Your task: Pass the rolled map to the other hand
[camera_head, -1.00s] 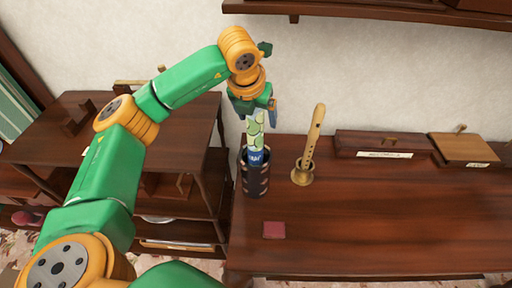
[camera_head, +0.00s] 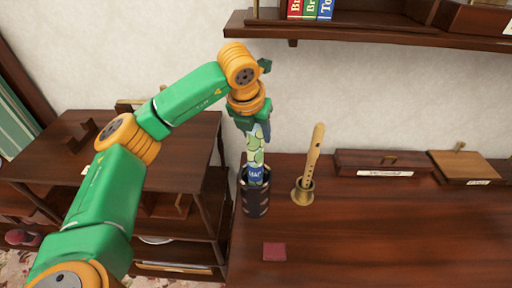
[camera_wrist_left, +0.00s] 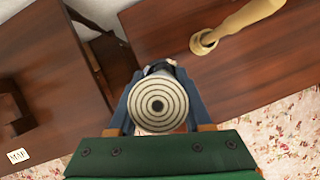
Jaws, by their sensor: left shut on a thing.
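The rolled map (camera_head: 255,160) is a pale tube with green patches and a blue band lettered MAP. It stands upright with its lower end in the dark cylindrical holder (camera_head: 254,199) on the desk. My left gripper (camera_head: 262,122) is above the holder, shut on the upper part of the map. In the left wrist view the map's ringed end (camera_wrist_left: 158,104) sits between the two fingers of the left gripper (camera_wrist_left: 158,100). The map's bottom end is hidden inside the holder. My right gripper is not in view.
A wooden recorder (camera_head: 312,155) stands in a brass stand (camera_head: 302,192) right of the holder. A long box (camera_head: 380,163) and a wooden board (camera_head: 462,166) lie farther right. A dark red square (camera_head: 274,252) lies in front. A shelf (camera_head: 370,32) overhangs the back. The desk's right front is clear.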

